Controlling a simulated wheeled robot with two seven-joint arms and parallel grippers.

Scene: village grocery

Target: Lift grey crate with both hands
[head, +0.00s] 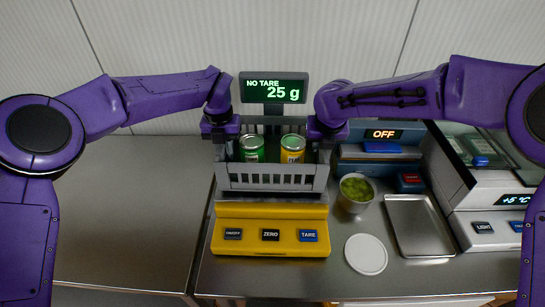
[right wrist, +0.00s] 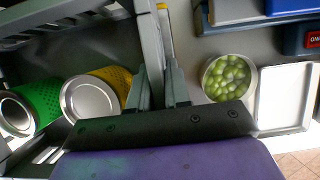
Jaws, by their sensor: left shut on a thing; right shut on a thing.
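The grey crate (head: 271,178) is level over the yellow scale (head: 270,236), with a green can (head: 251,149) and a yellow can (head: 292,149) upright inside. I cannot tell whether its base touches the scale's platform. My left gripper (head: 221,138) is shut on the crate's left side wall. My right gripper (head: 322,140) is shut on its right side wall. In the right wrist view the right fingers (right wrist: 163,92) close around the crate's wall (right wrist: 150,40), beside the yellow can (right wrist: 95,95) and green can (right wrist: 30,105).
The scale display (head: 275,90) reads NO TARE 25 g. A cup of green fruit (head: 355,192), a white lid (head: 366,254) and a metal tray (head: 418,226) lie to the right. The counter at left (head: 130,215) is clear.

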